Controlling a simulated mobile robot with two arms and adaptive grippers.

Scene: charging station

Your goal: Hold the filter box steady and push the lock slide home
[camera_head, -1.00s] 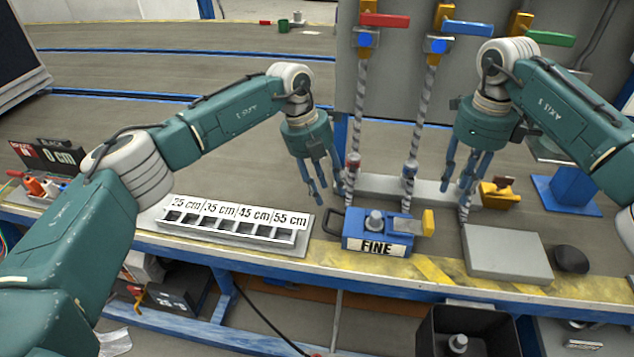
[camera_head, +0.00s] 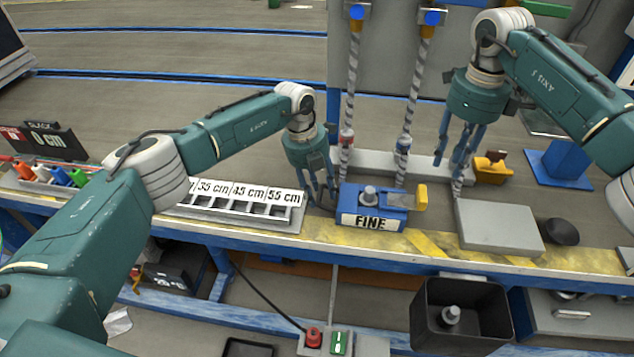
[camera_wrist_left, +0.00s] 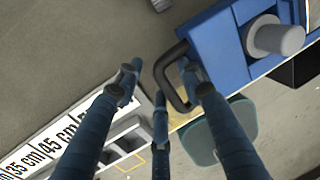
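The filter box (camera_head: 353,207) is blue, marked FINE, with a grey round knob on top, and sits upright on the bench. The yellow lock slide (camera_head: 421,197) sticks out at its right end. In the left wrist view, the box (camera_wrist_left: 226,48) has a black loop handle (camera_wrist_left: 163,66) on its near side. My left gripper (camera_head: 321,198) is at this handle, its fingers spread, one by the loop's inside and others outside; firm contact cannot be told. My right gripper (camera_head: 449,168) hangs above the bench behind the slide, empty, with fingers apart.
A slotted tray with length labels (camera_head: 240,207) lies left of the box. A grey block (camera_head: 498,226) and a black round thing (camera_head: 562,231) lie to the right. Striped upright hoses (camera_head: 413,110) rise behind the box. A black bin (camera_head: 462,330) is below the bench edge.

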